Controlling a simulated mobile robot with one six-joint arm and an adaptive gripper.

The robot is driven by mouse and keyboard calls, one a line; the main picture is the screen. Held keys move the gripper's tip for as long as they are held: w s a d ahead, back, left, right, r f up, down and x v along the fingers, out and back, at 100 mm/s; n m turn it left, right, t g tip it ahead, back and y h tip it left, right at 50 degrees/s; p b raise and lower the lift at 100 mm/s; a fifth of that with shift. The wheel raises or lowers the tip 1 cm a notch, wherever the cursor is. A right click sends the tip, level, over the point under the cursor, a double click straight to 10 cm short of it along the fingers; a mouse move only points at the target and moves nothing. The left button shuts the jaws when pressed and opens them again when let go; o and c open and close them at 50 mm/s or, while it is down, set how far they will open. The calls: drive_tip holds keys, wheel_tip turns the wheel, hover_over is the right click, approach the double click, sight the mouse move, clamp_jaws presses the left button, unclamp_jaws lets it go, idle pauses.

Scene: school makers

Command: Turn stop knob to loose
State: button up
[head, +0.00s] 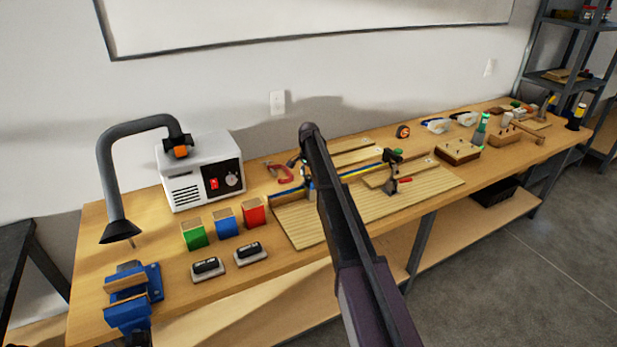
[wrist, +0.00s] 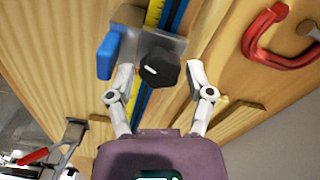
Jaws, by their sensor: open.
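The black stop knob (wrist: 159,68) has a white mark on its face and sits on a grey metal stop block (wrist: 128,42). A blue tab (wrist: 108,55) sticks out on the block's left. The block straddles a track with a yellow rule and blue strip (wrist: 152,100) on a wooden board. My gripper (wrist: 161,70) is open, one finger on each side of the knob, with gaps visible; I cannot tell its exact depth. In the head view my arm hides the knob and most of the block on the wooden board (head: 430,186).
A red clamp (wrist: 268,40) lies close to the right; it also shows in the head view (head: 281,172). A red-handled toggle clamp (wrist: 32,157) is at lower left. A white machine (head: 200,172), coloured blocks (head: 226,222) and a blue vise (head: 132,290) stand at the bench's left.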

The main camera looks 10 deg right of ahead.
drive_tip(key=c, duration=0.9)
